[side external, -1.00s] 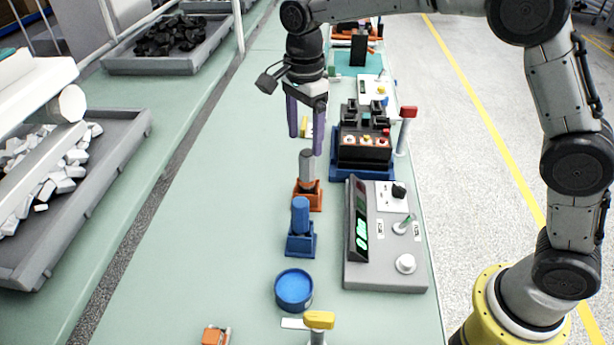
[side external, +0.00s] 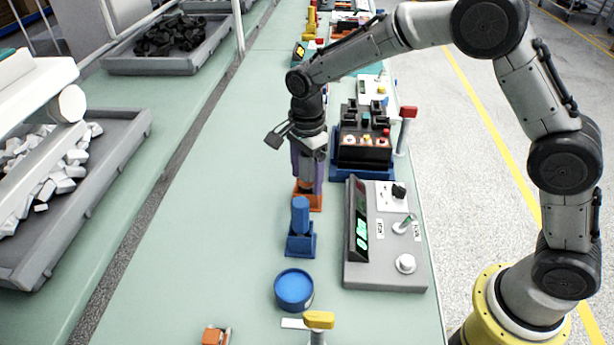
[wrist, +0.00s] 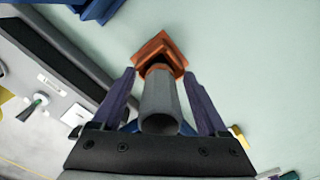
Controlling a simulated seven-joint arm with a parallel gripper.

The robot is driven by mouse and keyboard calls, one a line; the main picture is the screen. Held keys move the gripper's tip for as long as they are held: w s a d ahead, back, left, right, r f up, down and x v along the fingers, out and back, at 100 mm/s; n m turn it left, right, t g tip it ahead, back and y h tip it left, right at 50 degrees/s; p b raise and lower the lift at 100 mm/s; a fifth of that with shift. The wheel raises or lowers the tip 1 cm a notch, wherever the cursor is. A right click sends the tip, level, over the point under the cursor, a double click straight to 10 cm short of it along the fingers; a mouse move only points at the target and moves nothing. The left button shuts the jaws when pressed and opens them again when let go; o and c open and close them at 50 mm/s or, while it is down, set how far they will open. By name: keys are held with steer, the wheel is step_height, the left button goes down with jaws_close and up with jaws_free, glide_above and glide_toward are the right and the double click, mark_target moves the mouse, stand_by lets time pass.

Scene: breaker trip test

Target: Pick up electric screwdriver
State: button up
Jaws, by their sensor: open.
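A grey cylindrical tool (wrist: 160,100), which appears to be the electric screwdriver, stands upright in an orange holder (side external: 314,202) on the bench. The orange holder also shows in the wrist view (wrist: 172,46). My gripper (side external: 307,182) is lowered over the tool, pointing down. In the wrist view its two purple fingers (wrist: 160,78) are open, one on each side of the grey cylinder, with gaps between. In the side view the wrist and fingers hide most of the tool.
A blue cylinder in a blue holder (side external: 300,242) stands just in front. A grey panel with a green display (side external: 385,272) and a black control box (side external: 364,150) lie to the right. A round blue container (side external: 293,290) is nearer the camera.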

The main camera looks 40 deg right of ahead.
jaws_close()
stand_by(0.3)
steer(key=shift+r, duration=0.1)
step_height(320, 180, up, 9)
steer(key=shift+r, duration=0.15)
steer(key=shift+s+r, duration=0.1)
steer(key=shift+r, duration=0.15)
steer(key=s+d+r, duration=0.1)
steer(key=d+r, duration=0.3)
steer(key=d, duration=0.4)
steer(key=d+r, duration=0.5)
steer(key=d, duration=0.2)
steer(key=shift+s+d, duration=0.35)
steer(key=shift+s, duration=0.05)
